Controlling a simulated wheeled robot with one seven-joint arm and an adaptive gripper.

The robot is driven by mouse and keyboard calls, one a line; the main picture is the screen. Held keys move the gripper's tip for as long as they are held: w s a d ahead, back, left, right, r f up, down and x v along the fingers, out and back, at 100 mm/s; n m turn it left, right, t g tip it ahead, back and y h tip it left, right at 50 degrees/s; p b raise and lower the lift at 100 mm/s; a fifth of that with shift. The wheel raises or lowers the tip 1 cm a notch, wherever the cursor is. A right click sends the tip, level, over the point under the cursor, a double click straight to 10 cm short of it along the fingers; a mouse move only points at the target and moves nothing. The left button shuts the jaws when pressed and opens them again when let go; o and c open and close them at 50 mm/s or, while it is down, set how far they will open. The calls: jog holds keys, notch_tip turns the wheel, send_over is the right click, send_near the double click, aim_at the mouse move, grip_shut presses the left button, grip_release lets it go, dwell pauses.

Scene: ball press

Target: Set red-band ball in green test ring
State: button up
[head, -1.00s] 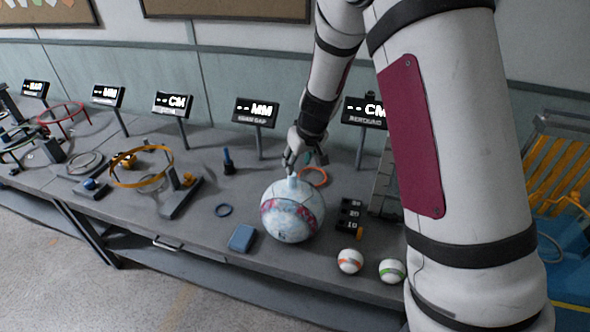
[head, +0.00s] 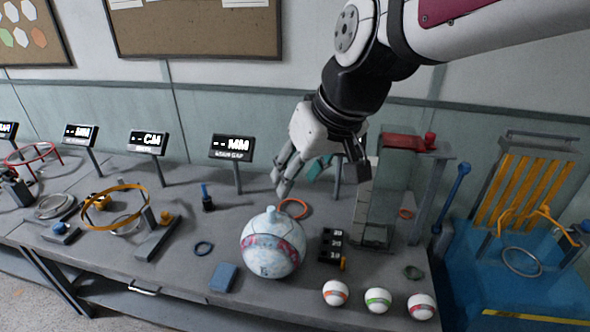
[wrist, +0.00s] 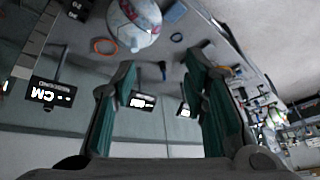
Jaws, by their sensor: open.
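The red-band ball (head: 421,306) is small and white with a reddish stripe, at the right end of a row of three at the table's front edge. My gripper (head: 312,186) is open and empty, raised behind the large ball and well back and left of the red-band ball. Its spread fingers frame the wrist view (wrist: 160,65), where the red-band ball is not seen.
A large white ball (head: 272,243) with a pink band stands near the middle, also in the wrist view (wrist: 135,22). An orange-band ball (head: 335,293) and a green-band ball (head: 378,300) sit in front. A clear-panelled press (head: 392,190) stands right. Yellow ring stand (head: 117,205) is left.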

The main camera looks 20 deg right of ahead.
jog(key=s+d+r+m+h, duration=0.1)
jog(key=s+d, duration=0.1)
jog(key=s, duration=0.9)
jog(key=shift+r+h, duration=0.2)
jog(key=shift+h, duration=0.2)
jog(key=shift+w+f+b, duration=0.65)
jog(key=shift+w+b, duration=0.05)
jog(key=shift+w, duration=0.1)
